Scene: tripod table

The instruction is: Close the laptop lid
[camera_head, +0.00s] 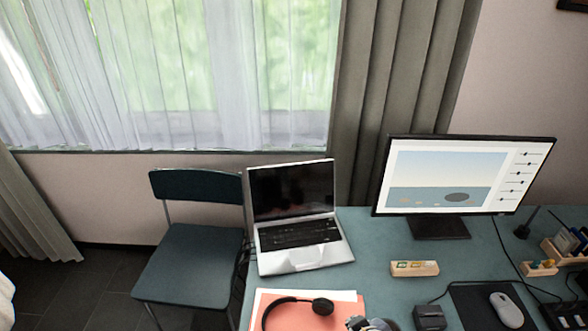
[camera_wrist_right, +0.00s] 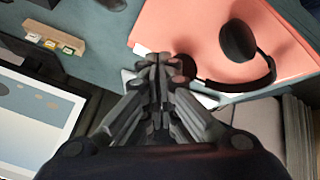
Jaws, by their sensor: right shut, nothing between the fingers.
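The silver laptop (camera_head: 337,251) stands open at the left end of the desk. Its lid (camera_head: 291,189) is raised, leaning slightly back, with a dark screen facing me. The black keyboard and pale touchpad are uncovered. My right gripper shows only in part at the bottom edge of the head view, nearer to me than the laptop and apart from it. In the right wrist view my right gripper (camera_wrist_right: 158,62) is shut and empty, with the fingertips together. Pale slivers beside the fingers there may be the laptop; I cannot tell. My left gripper is not in view.
Black headphones (camera_head: 322,306) lie on an orange folder (camera_head: 345,312) in front of the laptop. A monitor (camera_head: 463,176) stands to the right, with a wooden block (camera_head: 414,268) before it. A mouse (camera_head: 507,310) lies farther right. A chair (camera_head: 190,262) stands left of the desk.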

